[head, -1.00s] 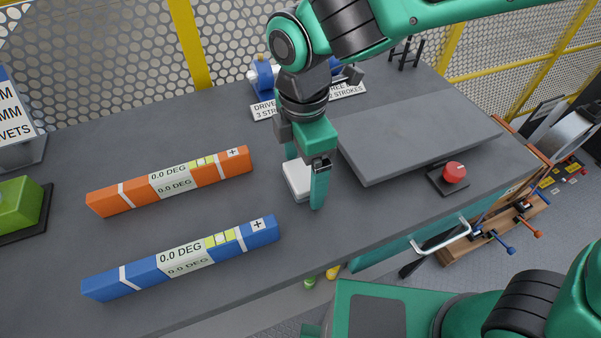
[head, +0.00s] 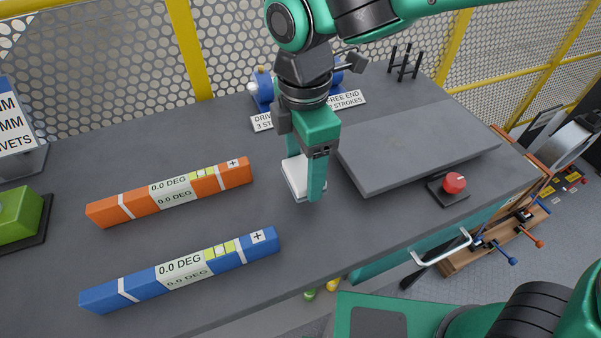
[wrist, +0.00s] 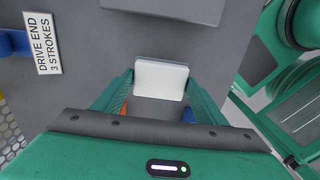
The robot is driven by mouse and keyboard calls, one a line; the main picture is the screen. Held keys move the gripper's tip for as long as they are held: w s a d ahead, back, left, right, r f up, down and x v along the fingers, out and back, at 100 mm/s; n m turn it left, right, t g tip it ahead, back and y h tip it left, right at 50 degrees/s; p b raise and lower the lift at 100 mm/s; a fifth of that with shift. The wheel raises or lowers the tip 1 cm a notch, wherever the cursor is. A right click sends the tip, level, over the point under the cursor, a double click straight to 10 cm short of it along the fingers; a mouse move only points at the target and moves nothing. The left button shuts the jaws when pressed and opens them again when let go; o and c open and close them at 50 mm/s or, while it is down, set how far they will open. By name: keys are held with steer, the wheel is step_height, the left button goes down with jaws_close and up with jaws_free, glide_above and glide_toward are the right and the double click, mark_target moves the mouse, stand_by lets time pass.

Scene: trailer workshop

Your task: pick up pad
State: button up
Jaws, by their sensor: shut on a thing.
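The pad is a small white block. In the head view the pad (head: 293,180) shows at the left of the near finger, over the grey bench top and partly hidden by my gripper. My gripper (head: 306,193) points down with its fingers on either side of the pad and is shut on it. In the wrist view the white pad (wrist: 161,79) sits between the two green fingertips of my gripper (wrist: 160,84). I cannot tell from these views whether the pad touches the bench.
An orange level (head: 130,206) and a blue level (head: 140,285) lie to the left. A raised grey plate (head: 420,145) lies to the right, with a red button (head: 454,183) beside it. A blue device with labels (head: 263,90) stands behind. The bench's front edge is near.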

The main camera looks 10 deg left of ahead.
steer(key=s+a+r, duration=0.5)
steer(key=s+r, duration=0.2)
steer(key=s, duration=0.3)
steer(key=shift+s+a, duration=0.2)
steer(key=shift+a, duration=0.05)
steer(key=o, duration=0.5)
steer(key=shift+c, duration=1.5)
